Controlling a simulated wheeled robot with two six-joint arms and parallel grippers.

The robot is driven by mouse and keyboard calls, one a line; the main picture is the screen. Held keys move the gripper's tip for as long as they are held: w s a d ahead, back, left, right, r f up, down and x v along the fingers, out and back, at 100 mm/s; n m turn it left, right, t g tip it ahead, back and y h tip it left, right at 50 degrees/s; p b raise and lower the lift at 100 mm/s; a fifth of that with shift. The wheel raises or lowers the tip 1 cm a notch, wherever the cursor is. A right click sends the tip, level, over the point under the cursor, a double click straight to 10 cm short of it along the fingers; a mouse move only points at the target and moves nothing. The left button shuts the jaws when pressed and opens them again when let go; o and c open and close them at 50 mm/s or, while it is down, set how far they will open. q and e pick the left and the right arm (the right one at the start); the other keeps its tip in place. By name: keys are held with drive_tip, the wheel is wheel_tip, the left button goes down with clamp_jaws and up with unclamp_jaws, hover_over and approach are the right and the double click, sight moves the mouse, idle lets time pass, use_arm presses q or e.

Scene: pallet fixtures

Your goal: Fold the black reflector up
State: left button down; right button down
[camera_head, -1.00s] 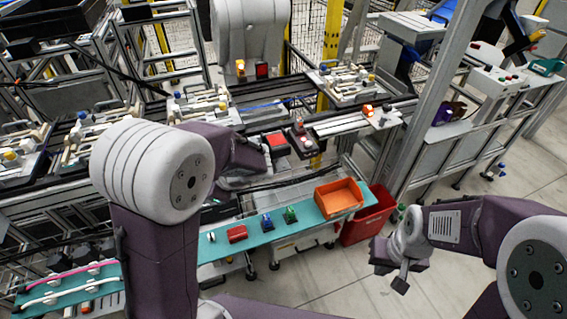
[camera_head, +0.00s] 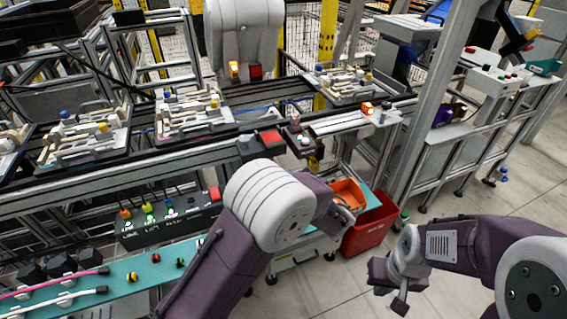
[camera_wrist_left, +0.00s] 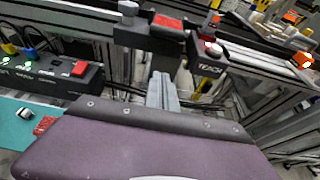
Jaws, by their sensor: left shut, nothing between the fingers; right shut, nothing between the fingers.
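I cannot pick out the black reflector for certain in either view. Pallet fixtures (camera_head: 190,112) with pale and black parts stand on the conveyor at the back left, and another fixture (camera_head: 350,82) stands at the back centre. My left gripper, mostly hidden by its arm in the head view, hangs in front of the conveyor near the orange bin (camera_head: 348,194). Its grey fingers show in the left wrist view (camera_wrist_left: 163,80), shut and apart from any fixture. My right gripper (camera_head: 400,302) is shut and empty over bare floor at the lower right.
A red crate (camera_head: 368,228) stands on the floor beside the orange bin. A black control box (camera_head: 165,220) with coloured knobs is left of my left arm. A black TEACH box (camera_wrist_left: 208,66) sits at the conveyor edge. A grey post (camera_head: 430,105) rises right of centre.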

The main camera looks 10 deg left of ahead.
sight(272, 139)
use_arm(q)
drive_tip(key=w+a, duration=0.1)
drive_tip(key=w, duration=0.1)
drive_tip(key=w+a, duration=0.2)
drive_tip(key=w, duration=0.1)
drive_tip(key=w+a, duration=0.1)
drive_tip(key=w, duration=0.1)
drive_tip(key=shift+w+a+r, duration=0.15)
drive_tip(key=shift+w+a, duration=0.15)
drive_tip(key=shift+a, duration=0.05)
drive_tip(key=shift+r, duration=0.3)
